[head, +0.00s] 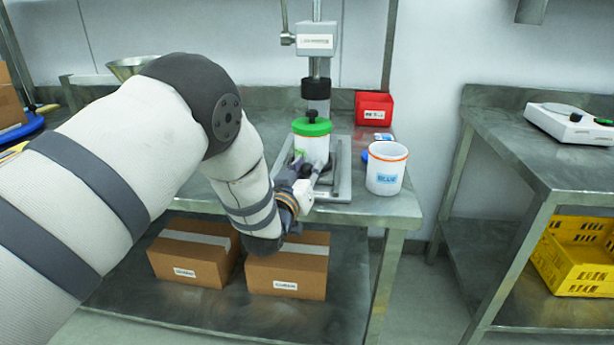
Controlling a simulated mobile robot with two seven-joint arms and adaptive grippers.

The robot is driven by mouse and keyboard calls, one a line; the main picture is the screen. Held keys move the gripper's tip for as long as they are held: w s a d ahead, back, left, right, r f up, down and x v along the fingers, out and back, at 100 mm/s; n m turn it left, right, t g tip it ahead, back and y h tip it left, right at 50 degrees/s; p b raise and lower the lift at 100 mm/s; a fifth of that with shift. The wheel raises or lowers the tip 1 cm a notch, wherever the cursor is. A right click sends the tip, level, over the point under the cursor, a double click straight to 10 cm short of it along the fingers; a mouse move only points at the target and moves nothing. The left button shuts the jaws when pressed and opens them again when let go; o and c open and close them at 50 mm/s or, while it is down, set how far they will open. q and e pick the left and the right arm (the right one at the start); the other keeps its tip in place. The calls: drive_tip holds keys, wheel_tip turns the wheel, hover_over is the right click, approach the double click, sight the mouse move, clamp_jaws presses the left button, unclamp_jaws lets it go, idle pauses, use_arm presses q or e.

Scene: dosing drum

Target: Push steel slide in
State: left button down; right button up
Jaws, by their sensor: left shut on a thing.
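A white drum (312,147) with a green lid (311,127) and a black knob stands upright under a steel column on the back table. A steel frame (343,170) surrounds its lower part. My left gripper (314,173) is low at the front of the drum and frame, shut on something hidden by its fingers. I cannot tell whether it grips the steel slide or the drum's base. The slide itself is not clearly visible behind my gripper. My right gripper is not in view.
A white tub (385,173) with an orange rim stands close on the right, with a red bin (374,108) behind it. Two cardboard boxes (287,268) are on the lower shelf. A right-hand table (500,140) holds a scale (568,124), with a yellow crate (574,262) below.

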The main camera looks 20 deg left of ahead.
use_arm(q)
drive_tip(key=c, duration=1.3)
unclamp_jaws()
drive_tip(key=s, duration=1.2)
drive_tip(key=shift+d, duration=0.2)
